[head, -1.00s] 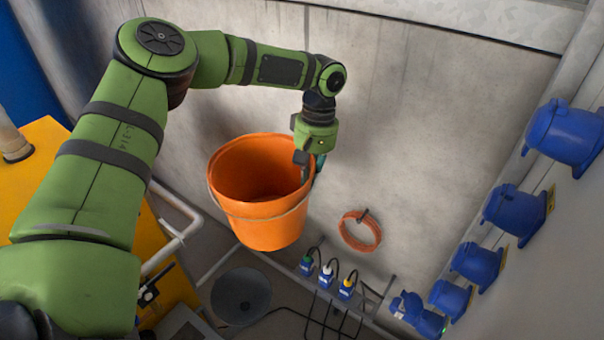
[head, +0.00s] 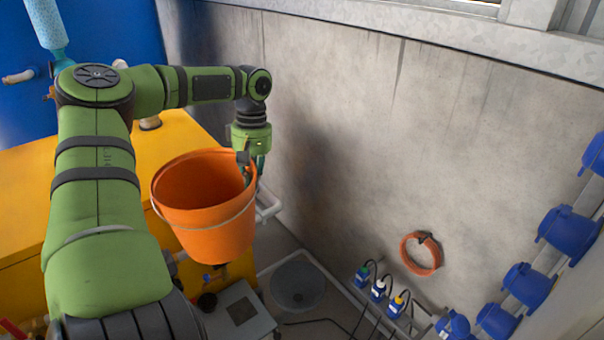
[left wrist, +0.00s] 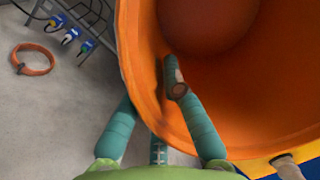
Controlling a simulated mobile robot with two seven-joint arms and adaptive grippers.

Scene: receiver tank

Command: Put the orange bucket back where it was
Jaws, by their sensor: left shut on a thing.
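The orange bucket (head: 210,228) hangs in the air, nearly upright and slightly tilted, with its open mouth facing up. My left gripper (head: 249,168) is shut on the bucket's rim at its right side in the head view. In the left wrist view the bucket (left wrist: 143,60) fills the right half, and the gripper's fingers (left wrist: 165,100) straddle its wall, one inside and one outside. The bucket looks empty. My right gripper is not in view.
A yellow cabinet (head: 185,128) stands behind the bucket at left, beside a blue wall (head: 110,30). A round grey dish-like thing (head: 298,284) lies below.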

